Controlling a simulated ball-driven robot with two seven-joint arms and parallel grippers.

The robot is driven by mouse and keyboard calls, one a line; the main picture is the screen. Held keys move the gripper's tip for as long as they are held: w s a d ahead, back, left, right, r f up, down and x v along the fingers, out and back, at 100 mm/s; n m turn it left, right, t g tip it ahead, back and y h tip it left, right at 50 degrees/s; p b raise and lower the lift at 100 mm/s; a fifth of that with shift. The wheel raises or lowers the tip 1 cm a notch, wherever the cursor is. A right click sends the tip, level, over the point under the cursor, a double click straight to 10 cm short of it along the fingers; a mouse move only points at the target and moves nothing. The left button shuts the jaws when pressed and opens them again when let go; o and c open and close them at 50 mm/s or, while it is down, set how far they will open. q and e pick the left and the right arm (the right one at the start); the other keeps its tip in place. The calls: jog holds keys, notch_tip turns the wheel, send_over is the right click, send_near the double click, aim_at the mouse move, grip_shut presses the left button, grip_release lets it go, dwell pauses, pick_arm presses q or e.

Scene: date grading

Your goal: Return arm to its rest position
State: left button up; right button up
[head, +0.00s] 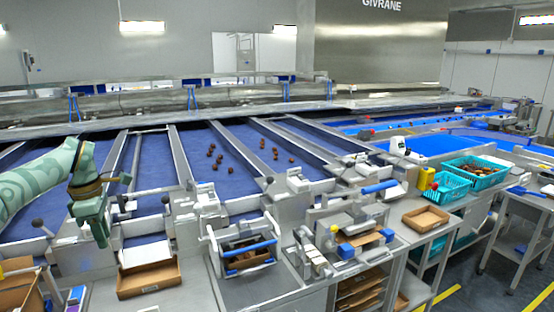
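My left arm comes in from the left edge in pale green. Its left gripper (101,238) points down above the near edge of the grading line, over the left part of the bench. The view is too small to tell whether its fingers are open or shut, and I see nothing clearly held in it. An open cardboard box (150,278) stands below and to the right of it, apart from it. My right arm and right gripper are not in view.
Blue sorting lanes (145,160) with metal dividers lie behind, with several brown dates (213,160) on them. Levers and metal fixtures (200,205) line the near edge. A metal tray with blue handles (250,255), a cardboard tray (425,218) and turquoise baskets (445,188) stand to the right.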

pick_arm(q)
jog(key=s+d+f+n+t+h+b, duration=0.1)
jog(key=d+f+n+t+h, duration=0.35)
jog(key=d+f, duration=1.1)
jog(key=s+d+f+n+t+h+b, duration=0.15)
jog(key=d+f+n+h, duration=0.45)
jog(key=d+f+n, duration=0.85)
jog(key=s+a+f+n+t+y, duration=0.1)
jog(key=s+a+f+n+y, duration=0.3)
jog(key=s+f+n, duration=0.55)
jog(key=s+a+f+n+t+y, duration=0.1)
jog(key=s+a+f+n+y, duration=0.3)
jog(key=s+f, duration=0.95)
jog(key=s+f+n+g+y, duration=0.1)
jog(key=s+f+n+g, duration=0.2)
jog(key=s, duration=1.1)
jog(key=s+a+f+n+g+y+b, duration=0.1)
jog(key=s+f+n+g, duration=0.3)
jog(key=s+f+n, duration=0.4)
jog(key=s+y, duration=0.1)
jog(key=s, duration=0.5)
jog(key=shift+a+f, duration=0.2)
jog(key=shift+a, duration=0.1)
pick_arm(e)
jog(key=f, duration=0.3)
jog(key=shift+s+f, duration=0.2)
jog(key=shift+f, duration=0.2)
